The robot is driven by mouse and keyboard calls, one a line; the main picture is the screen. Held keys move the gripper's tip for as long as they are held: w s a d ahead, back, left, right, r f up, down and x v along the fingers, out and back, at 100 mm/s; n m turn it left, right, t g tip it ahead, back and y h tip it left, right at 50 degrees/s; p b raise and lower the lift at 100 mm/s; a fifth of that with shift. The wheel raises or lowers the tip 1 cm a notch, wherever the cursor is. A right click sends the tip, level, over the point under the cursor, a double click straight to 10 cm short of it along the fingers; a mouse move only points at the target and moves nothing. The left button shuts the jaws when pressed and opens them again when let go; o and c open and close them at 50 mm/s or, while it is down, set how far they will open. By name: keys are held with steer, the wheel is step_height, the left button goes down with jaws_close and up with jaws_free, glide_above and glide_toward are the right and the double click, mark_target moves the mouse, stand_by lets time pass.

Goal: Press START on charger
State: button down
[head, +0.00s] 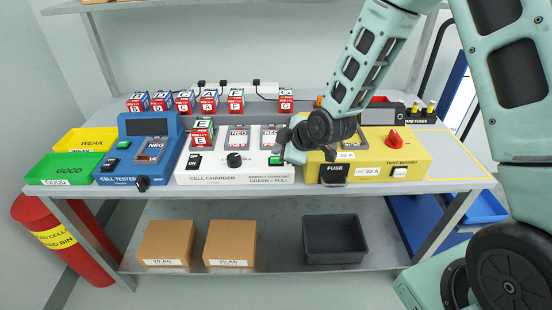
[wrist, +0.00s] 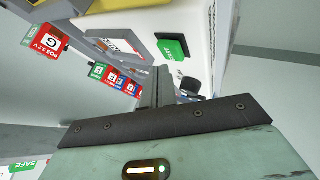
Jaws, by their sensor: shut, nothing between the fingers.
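The white cell charger (head: 222,179) stands mid-bench, with a black knob (head: 234,160) and an ON switch (head: 194,161) on its front. A red, white and green cell E (head: 202,132) stands in its left bay; two bays to the right show NEG plates. The green START button (head: 275,161) is at the charger's right end, partly hidden by my gripper (head: 281,146). In the wrist view, the START button (wrist: 172,47) is unobstructed, just beyond the tips of my shut, empty gripper (wrist: 160,76). I cannot tell whether they touch.
The blue cell tester (head: 138,165) stands left of the charger and the yellow test board (head: 400,172) right of it, under my arm. Several cells (head: 184,102) stand on the raised shelf behind. Green and yellow trays (head: 60,168) are at far left.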

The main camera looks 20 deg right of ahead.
steer(key=shift+f+b, duration=0.4)
steer(key=shift+f+b, duration=0.45)
steer(key=shift+f, duration=0.05)
stand_by(0.6)
steer(key=shift+r, duration=0.1)
steer(key=shift+r+p, duration=0.6)
steer(key=shift+r, duration=0.2)
steer(key=shift+r, duration=0.15)
step_height(320, 180, up, 5)
steer(key=p, duration=0.3)
steer(key=shift+p, duration=0.3)
stand_by(0.5)
